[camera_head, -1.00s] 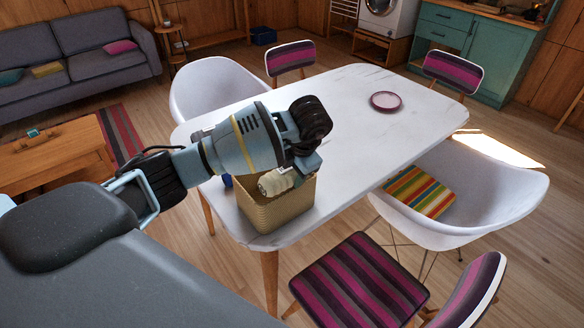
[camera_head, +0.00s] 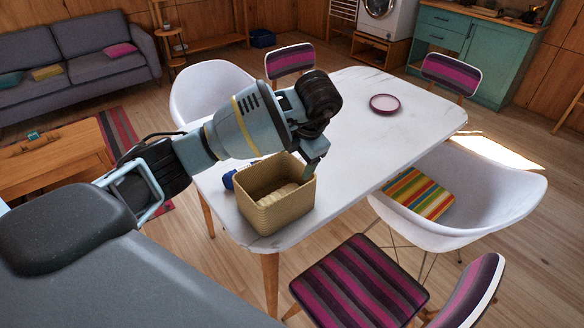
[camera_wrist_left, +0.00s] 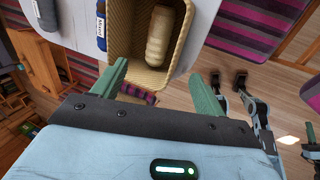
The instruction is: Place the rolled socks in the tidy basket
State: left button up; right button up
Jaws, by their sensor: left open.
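The cream rolled socks (camera_head: 277,194) lie inside the woven tan tidy basket (camera_head: 275,217), on its floor. The basket stands upright near the table's front corner. In the left wrist view the socks (camera_wrist_left: 158,37) lie lengthwise inside the basket (camera_wrist_left: 121,47), near one wall. My left gripper (camera_head: 314,172) is open and empty above the basket's right rim. In the left wrist view its two green fingers (camera_wrist_left: 160,77) are spread apart, with nothing between them.
The basket is on a white table (camera_head: 350,130). A blue item (camera_head: 229,180) lies just left of it, and a purple plate (camera_head: 384,104) is at the far right. A white chair (camera_head: 460,200) and striped chair (camera_head: 360,285) stand close by. The table's middle is clear.

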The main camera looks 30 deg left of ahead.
pick_arm(q)
jog(key=p+v, duration=0.1)
jog(key=v, duration=0.5)
jog(key=shift+r, duration=0.3)
pick_arm(e)
jog(key=shift+w+d+r, duration=0.15)
jog(key=shift+w+r, duration=0.6)
jog(key=shift+r, duration=0.05)
pick_arm(q)
jog(key=shift+d, duration=0.1)
